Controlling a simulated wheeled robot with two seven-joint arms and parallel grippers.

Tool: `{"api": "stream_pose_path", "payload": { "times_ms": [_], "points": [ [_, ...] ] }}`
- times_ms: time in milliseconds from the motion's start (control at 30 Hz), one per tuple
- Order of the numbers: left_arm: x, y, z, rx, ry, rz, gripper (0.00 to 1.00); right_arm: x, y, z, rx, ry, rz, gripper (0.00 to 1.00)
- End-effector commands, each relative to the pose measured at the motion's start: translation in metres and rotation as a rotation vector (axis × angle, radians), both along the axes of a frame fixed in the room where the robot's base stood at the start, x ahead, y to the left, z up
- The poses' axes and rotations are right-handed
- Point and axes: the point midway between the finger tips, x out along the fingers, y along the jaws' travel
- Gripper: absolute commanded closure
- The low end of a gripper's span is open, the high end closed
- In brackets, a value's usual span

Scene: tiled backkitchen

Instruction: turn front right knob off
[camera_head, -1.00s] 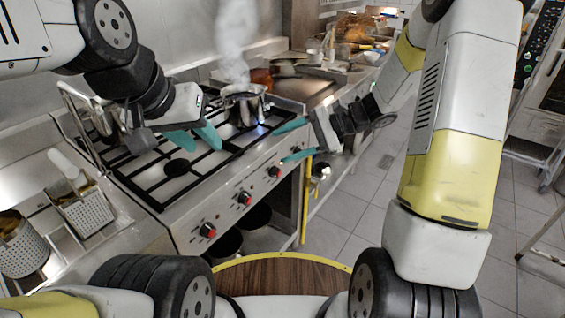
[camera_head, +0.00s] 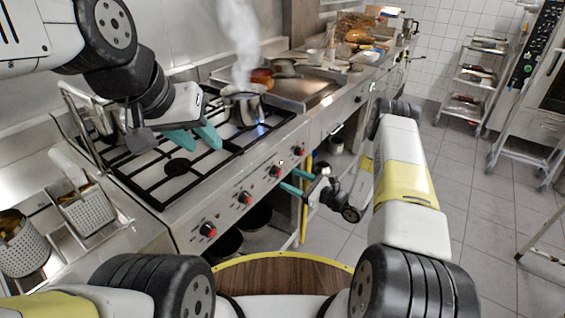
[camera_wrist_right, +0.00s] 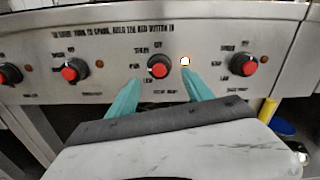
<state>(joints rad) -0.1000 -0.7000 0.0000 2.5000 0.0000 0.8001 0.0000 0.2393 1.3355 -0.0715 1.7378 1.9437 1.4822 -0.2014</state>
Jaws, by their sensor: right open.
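The stove front (camera_head: 226,212) has a row of several red-capped black knobs. One knob (camera_head: 275,171), third from the left, has a lit indicator beside it; this knob (camera_wrist_right: 160,66) also shows in the right wrist view. My right gripper (camera_head: 291,180) is open in front of the panel. In the right wrist view, its teal fingertips (camera_wrist_right: 160,78) are spread either side of and just below that knob, with nothing between them. Contact cannot be told. My left gripper (camera_head: 203,146) is open and empty above the stove grates. A steaming pot (camera_head: 243,106) stands on a burner with a blue flame.
Neighbouring knobs sit left (camera_wrist_right: 75,70) and right (camera_wrist_right: 243,63) of the lit one. Baskets (camera_head: 85,212) stand at the left. A griddle (camera_head: 300,90) lies beyond the stove. A wheeled rack (camera_head: 480,75) stands far right. The tiled floor between is clear.

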Motion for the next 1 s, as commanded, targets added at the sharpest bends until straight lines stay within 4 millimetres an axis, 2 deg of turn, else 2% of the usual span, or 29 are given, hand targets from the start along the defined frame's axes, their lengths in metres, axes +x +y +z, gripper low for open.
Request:
{"api": "stream_pose_path", "payload": {
  "times_ms": [100, 233, 633, 900, 933, 1000],
  "points": [
    [0.000, 0.000, 0.000, 0.000, 0.000, 0.000, 0.64, 0.011, 0.018, 0.000, -0.001, 0.001, 0.005, 0.41],
    [0.000, 0.000, 0.000, 0.000, 0.000, 0.000, 0.64, 0.020, 0.029, 0.000, -0.001, 0.000, 0.004, 0.41],
    [0.000, 0.000, 0.000, 0.000, 0.000, 0.000, 0.64, 0.025, 0.036, 0.000, -0.001, 0.001, 0.002, 0.43],
    [0.000, 0.000, 0.000, 0.000, 0.000, 0.000, 0.64, 0.025, 0.035, 0.000, -0.001, 0.001, 0.002, 0.96],
    [0.000, 0.000, 0.000, 0.000, 0.000, 0.000, 0.64, 0.025, 0.036, 0.000, -0.001, 0.001, 0.002, 1.00],
    [0.000, 0.000, 0.000, 0.000, 0.000, 0.000, 0.64, 0.025, 0.035, 0.000, -0.001, 0.002, 0.002, 1.00]
  ]
}}
